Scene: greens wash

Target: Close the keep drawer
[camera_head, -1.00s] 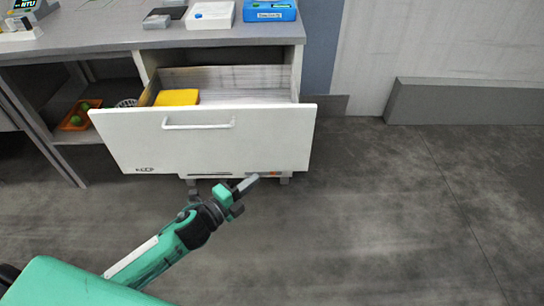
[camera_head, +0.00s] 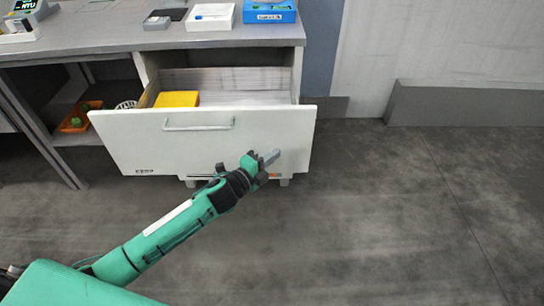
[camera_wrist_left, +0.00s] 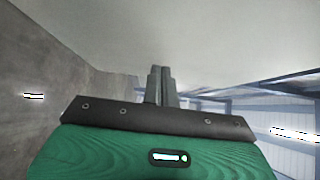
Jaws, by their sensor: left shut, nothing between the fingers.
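The keep drawer (camera_head: 135,140) is a white-fronted drawer under the grey counter, pulled well open. Its bar handle (camera_head: 198,125) runs across the upper middle of the front. A yellow item (camera_head: 177,99) lies inside at the left. My left gripper (camera_head: 270,157) is shut and empty, in front of the lower right part of the drawer front. Whether it touches the front I cannot tell. In the left wrist view the shut fingers (camera_wrist_left: 161,86) point towards a plain pale surface. My right gripper is not in view.
The grey counter (camera_head: 100,36) holds a blue box (camera_head: 269,12) and a white box (camera_head: 211,17). An orange basket (camera_head: 76,122) with green items sits on the shelf at left. A grey block (camera_head: 460,103) stands by the wall at right. The floor at right is clear.

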